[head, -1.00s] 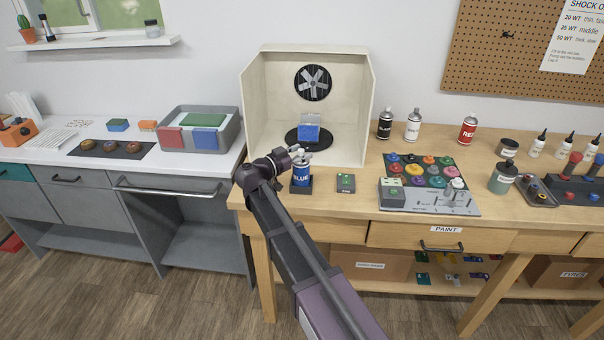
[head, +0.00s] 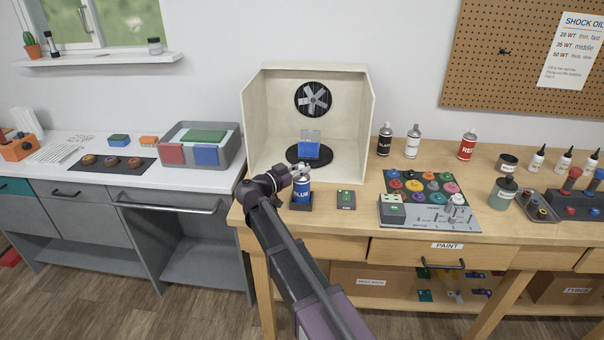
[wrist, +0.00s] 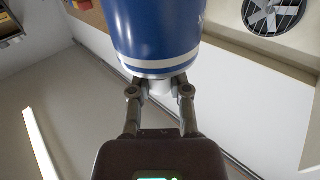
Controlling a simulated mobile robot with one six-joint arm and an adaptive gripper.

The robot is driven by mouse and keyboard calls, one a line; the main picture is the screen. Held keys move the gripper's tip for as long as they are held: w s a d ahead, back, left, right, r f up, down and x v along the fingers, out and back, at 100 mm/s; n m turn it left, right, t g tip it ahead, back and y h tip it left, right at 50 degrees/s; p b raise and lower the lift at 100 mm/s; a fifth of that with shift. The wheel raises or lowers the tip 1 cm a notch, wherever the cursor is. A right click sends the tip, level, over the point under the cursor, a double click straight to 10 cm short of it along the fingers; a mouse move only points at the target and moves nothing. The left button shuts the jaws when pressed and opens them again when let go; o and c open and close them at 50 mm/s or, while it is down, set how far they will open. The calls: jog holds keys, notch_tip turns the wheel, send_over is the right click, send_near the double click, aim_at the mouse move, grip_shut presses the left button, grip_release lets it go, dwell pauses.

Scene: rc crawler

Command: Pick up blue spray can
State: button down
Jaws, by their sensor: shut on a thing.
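The blue spray can (head: 301,190) stands upright at the front left of the wooden bench, at a small dark stand (head: 301,207). Its label reads "BLUE". My gripper (head: 301,170) is at the can's top, reaching in from the left. In the wrist view, the blue can (wrist: 157,30) with its white band fills the upper middle. My gripper (wrist: 159,90) is shut on the white top of the can, with one finger on each side. I cannot tell whether the can's base is clear of the stand.
A cream spray booth (head: 253,130) with a fan stands behind, with a blue block (head: 310,147) on its turntable. A small dark box (head: 346,200) sits just right of the can. Black (head: 385,140), white (head: 412,143) and red (head: 467,147) cans stand farther right.

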jog(key=shift+r+p, duration=1.4)
jog(key=shift+r, duration=0.05)
jog(key=s+r+p, duration=0.1)
jog(key=s+r, duration=0.1)
jog(key=s, duration=1.4)
jog(key=shift+a+p, duration=0.35)
jog(key=shift+p, duration=0.05)
jog(key=shift+r, duration=0.1)
jog(key=shift+r+p, duration=0.35)
jog(key=shift+p, duration=0.15)
jog(key=shift+s, duration=0.1)
